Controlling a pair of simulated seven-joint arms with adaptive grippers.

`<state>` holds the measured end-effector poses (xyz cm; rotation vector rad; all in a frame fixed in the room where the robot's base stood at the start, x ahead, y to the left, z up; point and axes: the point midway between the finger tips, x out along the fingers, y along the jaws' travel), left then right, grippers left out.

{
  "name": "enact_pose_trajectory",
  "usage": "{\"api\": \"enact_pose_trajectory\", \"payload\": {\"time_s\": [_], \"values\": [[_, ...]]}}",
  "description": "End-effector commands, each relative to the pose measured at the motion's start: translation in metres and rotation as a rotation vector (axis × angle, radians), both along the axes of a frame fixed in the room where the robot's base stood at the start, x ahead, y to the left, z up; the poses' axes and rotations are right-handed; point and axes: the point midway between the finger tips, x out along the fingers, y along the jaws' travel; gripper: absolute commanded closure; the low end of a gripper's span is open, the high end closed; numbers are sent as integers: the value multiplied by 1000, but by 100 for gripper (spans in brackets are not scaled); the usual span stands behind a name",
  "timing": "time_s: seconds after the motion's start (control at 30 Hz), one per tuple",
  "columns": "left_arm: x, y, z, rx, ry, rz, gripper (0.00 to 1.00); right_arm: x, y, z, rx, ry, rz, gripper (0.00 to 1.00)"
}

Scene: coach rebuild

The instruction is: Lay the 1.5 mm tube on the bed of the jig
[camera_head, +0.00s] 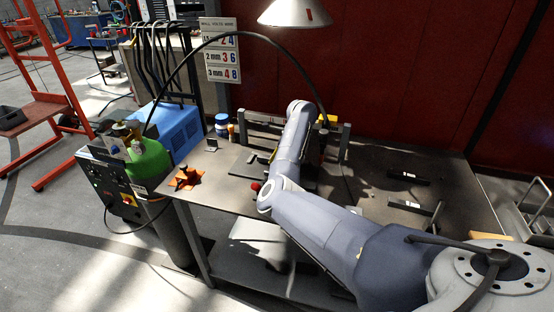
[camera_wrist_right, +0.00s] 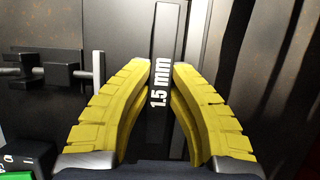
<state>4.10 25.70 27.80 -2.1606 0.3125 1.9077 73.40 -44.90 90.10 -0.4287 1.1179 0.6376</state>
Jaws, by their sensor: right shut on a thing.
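The 1.5 mm tube (camera_wrist_right: 162,95) is a dark, straight bar with white "1.5 mm" lettering in the right wrist view. My right gripper (camera_wrist_right: 162,68) has its two yellow fingers closed on the tube's sides. The tube runs lengthwise up the picture, over dark surfaces; I cannot tell whether it touches them. In the head view my right arm reaches over the bench and hides most of its gripper and the tube. A grey frame with posts (camera_head: 345,141), apparently part of the jig, stands at the bench's back, partly behind my arm. My left gripper is not in view.
Dark labelled bars (camera_head: 408,177) lie on the right of the bench (camera_head: 375,235). An orange stand (camera_head: 186,179) sits at the bench's left end, near a blue-capped pot (camera_head: 222,124). A lamp (camera_head: 295,13) hangs above. A black cable arches over the bench.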

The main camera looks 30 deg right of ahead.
Motion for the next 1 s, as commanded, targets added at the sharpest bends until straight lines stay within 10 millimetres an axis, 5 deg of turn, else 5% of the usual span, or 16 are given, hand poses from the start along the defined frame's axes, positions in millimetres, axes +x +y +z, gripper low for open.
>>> {"api": "enact_pose_trajectory", "payload": {"time_s": [0.87,0.9,1.0], "values": [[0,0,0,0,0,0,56,-4,0,-19,0,16,-1,100],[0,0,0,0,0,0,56,-4,0,-19,1,17,0,79],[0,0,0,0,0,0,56,-4,0,-20,1,17,0,68]]}}
